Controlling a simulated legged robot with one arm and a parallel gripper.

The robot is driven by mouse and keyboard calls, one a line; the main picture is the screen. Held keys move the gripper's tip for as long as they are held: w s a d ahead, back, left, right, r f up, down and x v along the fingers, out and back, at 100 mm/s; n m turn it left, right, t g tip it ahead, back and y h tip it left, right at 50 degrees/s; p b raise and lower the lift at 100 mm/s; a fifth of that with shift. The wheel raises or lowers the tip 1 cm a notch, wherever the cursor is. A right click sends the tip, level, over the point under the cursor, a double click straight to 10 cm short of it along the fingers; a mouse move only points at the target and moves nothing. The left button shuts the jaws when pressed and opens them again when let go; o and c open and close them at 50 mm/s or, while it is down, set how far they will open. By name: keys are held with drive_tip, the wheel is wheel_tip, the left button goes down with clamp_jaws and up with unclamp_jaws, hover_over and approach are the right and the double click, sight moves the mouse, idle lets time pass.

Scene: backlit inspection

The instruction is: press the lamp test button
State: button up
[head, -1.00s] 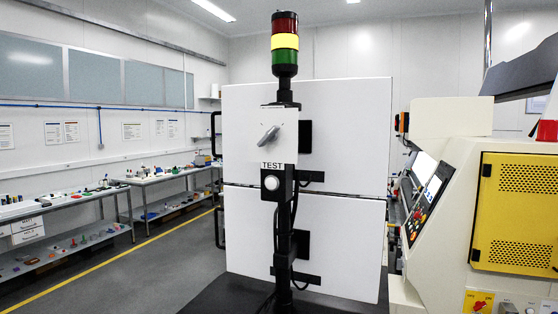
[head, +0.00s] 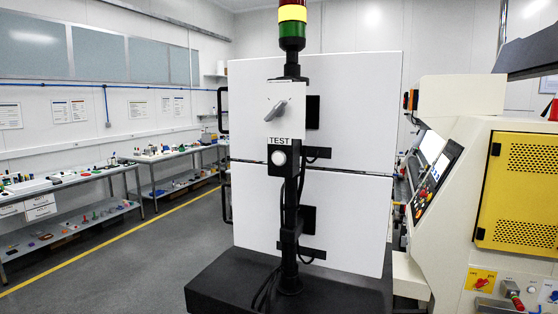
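The lamp test button (head: 279,158) is a round white button on a small black box, directly under a label (head: 280,141) reading TEST. It sits on a black post in front of a white cabinet. Above the label is a white plate with a grey rotary knob (head: 277,110). At the top of the post is a stack lamp (head: 292,20) with red, yellow and green sections; the yellow one looks bright, and its top is cut off by the frame. My gripper is not in view.
The post and white cabinet (head: 350,215) stand on a dark base (head: 215,285). A cream machine with a yellow panel (head: 522,195) is close on the right. Workbenches (head: 90,177) with small items line the left wall. Grey floor (head: 110,265) with a yellow line is clear on the left.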

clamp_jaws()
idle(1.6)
